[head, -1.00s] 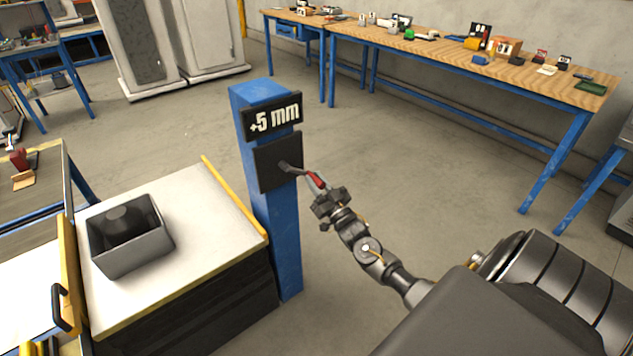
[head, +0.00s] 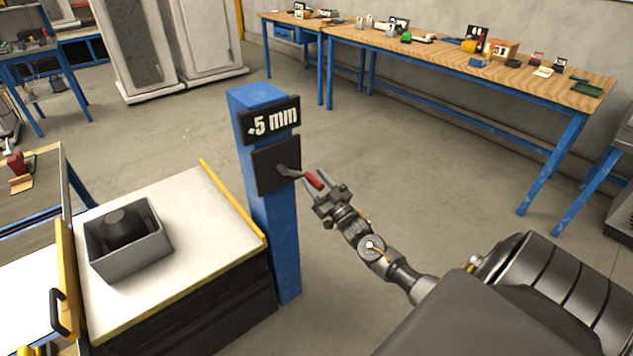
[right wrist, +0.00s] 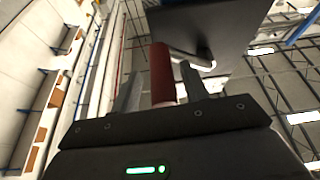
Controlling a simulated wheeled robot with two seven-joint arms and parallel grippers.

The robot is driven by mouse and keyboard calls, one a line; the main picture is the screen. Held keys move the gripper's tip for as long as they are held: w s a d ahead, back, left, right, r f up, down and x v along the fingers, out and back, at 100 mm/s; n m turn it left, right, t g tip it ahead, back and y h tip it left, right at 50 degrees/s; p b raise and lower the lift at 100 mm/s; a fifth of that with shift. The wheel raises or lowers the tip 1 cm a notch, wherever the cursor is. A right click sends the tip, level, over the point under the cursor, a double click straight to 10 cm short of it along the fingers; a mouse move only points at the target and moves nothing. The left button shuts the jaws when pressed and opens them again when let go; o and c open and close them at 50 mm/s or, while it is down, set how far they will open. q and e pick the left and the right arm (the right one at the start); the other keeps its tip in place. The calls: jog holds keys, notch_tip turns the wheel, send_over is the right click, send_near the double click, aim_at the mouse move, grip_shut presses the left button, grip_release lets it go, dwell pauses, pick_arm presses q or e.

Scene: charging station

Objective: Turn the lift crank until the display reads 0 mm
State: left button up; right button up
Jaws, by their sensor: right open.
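The blue post (head: 273,225) carries a black display (head: 270,121) that reads +5 mm. Below it, on a dark square plate (head: 268,168), is the lift crank (head: 288,171), a grey arm with a red handle (head: 314,181) pointing right and toward me. My right gripper (head: 318,183) is open, with one finger on each side of the red handle. In the right wrist view, the red handle (right wrist: 162,75) stands between the spread fingers, with a visible gap at the right finger. My left gripper is not in view.
A white-topped cabinet (head: 190,225) with a grey open bin (head: 140,260) stands left of the post. A long wooden workbench (head: 440,62) with small items runs along the back wall. The floor (head: 430,160) between post and workbench is clear.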

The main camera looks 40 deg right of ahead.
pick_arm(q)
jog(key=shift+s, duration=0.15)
pick_arm(e)
jog(key=shift+s, duration=0.1)
jog(key=shift+s+f, duration=0.2)
jog(key=shift+s, duration=0.05)
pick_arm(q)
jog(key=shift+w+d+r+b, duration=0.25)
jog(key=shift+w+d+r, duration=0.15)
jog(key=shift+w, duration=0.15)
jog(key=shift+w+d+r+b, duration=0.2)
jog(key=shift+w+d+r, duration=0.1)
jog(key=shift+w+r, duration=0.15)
pick_arm(e)
jog(key=v, duration=1)
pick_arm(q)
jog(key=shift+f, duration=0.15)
